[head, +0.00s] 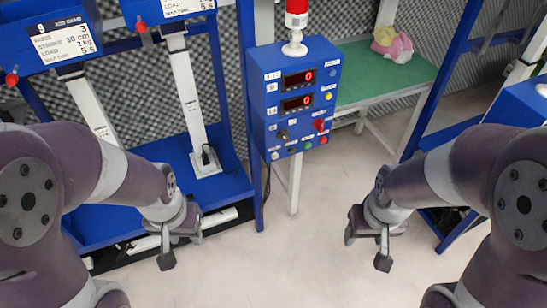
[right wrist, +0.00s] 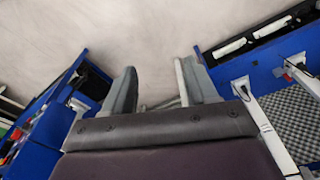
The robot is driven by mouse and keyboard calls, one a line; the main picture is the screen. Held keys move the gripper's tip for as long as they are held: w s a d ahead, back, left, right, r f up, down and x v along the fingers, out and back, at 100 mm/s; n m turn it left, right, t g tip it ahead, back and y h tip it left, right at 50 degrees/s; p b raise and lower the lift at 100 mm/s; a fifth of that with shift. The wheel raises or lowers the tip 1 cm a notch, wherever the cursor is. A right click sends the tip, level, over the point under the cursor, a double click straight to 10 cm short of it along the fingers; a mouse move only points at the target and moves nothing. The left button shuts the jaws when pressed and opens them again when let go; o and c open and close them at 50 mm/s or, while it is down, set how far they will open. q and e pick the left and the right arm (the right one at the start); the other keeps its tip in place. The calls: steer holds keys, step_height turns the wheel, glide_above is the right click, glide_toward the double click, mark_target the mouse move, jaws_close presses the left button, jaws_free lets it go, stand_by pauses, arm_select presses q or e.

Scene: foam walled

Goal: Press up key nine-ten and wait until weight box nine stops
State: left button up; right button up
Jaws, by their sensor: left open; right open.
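A blue control box (head: 298,112) stands at the centre of the head view, with two red displays that each appear to read 0. Below them are a black knob (head: 283,134), a red switch (head: 319,124) and a row of small coloured buttons (head: 308,145). Their labels are too small to read, so I cannot tell which is key nine-ten. Two blue boxes with cards are at the upper left; the nearer one (head: 25,52) may be weight box nine. My left gripper (head: 180,245) and right gripper (head: 366,245) are open and empty, apart from the control box.
A red lamp (head: 296,12) tops the control box. A green-topped table (head: 385,75) behind it holds a pink and yellow soft item (head: 392,44). Blue frames stand at both sides. Pale floor (head: 285,260) lies clear between my arms.

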stand_by(0.3)
jaws_close()
stand_by(1.6)
